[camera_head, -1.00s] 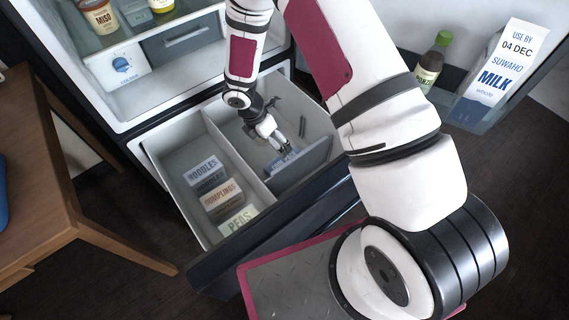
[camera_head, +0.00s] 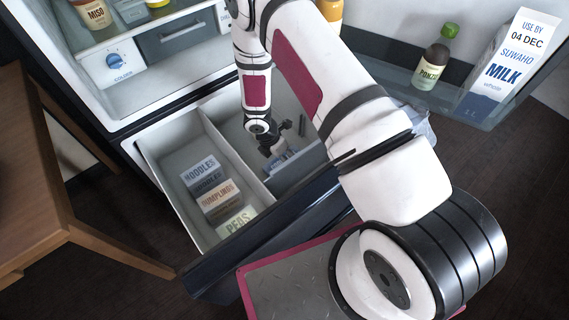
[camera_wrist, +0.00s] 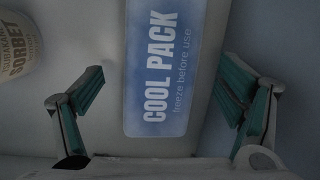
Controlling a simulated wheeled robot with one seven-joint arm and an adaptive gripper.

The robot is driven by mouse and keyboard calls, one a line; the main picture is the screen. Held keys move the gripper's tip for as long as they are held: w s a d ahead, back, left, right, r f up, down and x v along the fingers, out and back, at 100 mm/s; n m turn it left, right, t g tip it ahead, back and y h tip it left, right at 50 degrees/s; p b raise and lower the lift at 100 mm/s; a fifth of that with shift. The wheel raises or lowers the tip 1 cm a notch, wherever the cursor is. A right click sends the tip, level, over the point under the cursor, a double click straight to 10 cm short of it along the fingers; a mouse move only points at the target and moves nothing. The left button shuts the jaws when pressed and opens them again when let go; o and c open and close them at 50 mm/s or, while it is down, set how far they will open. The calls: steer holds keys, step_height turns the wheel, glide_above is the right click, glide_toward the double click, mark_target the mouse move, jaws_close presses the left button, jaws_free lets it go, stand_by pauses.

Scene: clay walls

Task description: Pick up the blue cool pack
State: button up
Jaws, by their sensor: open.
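The blue cool pack (camera_wrist: 165,70) is a flat, pale blue pack with white "COOL PACK" lettering. In the wrist view it lies between my two fingers, with a gap on each side, and its top end runs out of the frame. My gripper (camera_wrist: 160,88) is open and empty, its green-padded fingers spread to either side of the pack. In the head view my gripper (camera_head: 280,157) is down inside the right compartment of the pulled-out freezer drawer (camera_head: 166,185). There my arm and gripper hide much of that compartment, and I cannot make out the pack clearly.
A divider (camera_head: 238,160) splits the drawer. The left compartment holds boxes of noodles (camera_head: 200,172), dumplings (camera_head: 218,195) and peas (camera_head: 236,222). A sorbet tub (camera_wrist: 17,45) stands left of the pack. The open fridge door holds ponzu (camera_head: 432,65) and milk (camera_head: 503,65).

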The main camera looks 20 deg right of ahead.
steer(key=shift+d+f, duration=0.15)
steer(key=shift+f, duration=0.4)
steer(key=c, duration=1.5)
steer(key=shift+r, duration=0.1)
steer(key=shift+c, duration=0.3)
